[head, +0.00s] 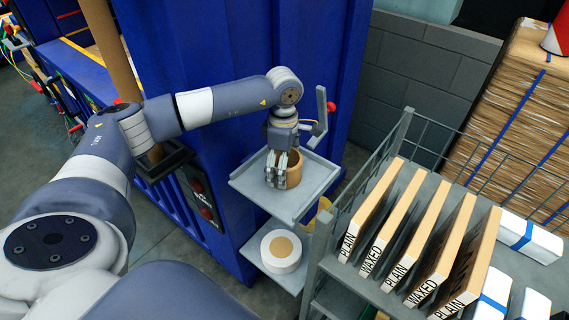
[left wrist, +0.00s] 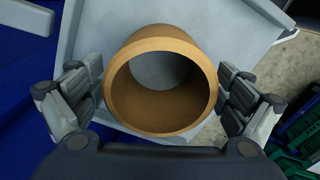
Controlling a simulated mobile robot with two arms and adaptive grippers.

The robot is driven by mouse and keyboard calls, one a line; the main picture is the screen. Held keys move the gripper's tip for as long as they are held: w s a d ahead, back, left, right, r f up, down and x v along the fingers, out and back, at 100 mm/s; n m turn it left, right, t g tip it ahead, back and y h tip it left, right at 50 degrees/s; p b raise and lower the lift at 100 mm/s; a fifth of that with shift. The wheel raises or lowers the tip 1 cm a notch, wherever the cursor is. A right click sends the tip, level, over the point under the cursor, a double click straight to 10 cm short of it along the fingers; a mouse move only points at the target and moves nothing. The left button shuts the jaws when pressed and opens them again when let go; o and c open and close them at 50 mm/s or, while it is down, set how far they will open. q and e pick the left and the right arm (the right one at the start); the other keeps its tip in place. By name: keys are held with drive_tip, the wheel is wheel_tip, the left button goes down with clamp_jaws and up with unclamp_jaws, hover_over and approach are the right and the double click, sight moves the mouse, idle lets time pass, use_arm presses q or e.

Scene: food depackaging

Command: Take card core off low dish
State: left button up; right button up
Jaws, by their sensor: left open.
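The card core (head: 295,167) is a brown hollow tube standing upright on the low grey dish (head: 302,207). In the left wrist view I look down into the card core (left wrist: 112,97), and the dish (left wrist: 240,35) shows around it. My left gripper (head: 281,180) is over the core. In the left wrist view its fingers (left wrist: 160,95) stand apart on both sides of the core, with the core between them. I cannot tell whether the fingers touch it. My right gripper is not in view.
A white roll with a tan centre (head: 282,250) sits on a lower shelf (head: 290,279). A blue metal cabinet (head: 245,60) stands behind the dish. To the right, a wire-sided rack (head: 325,265) holds several upright boards (head: 405,228) and white blue-banded packs (head: 530,236).

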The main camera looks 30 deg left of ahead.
use_arm(q)
drive_tip(key=shift+f, duration=0.1)
drive_tip(key=shift+d, duration=0.1)
drive_tip(key=shift+c, duration=1.1)
drive_tip(key=c, duration=0.9)
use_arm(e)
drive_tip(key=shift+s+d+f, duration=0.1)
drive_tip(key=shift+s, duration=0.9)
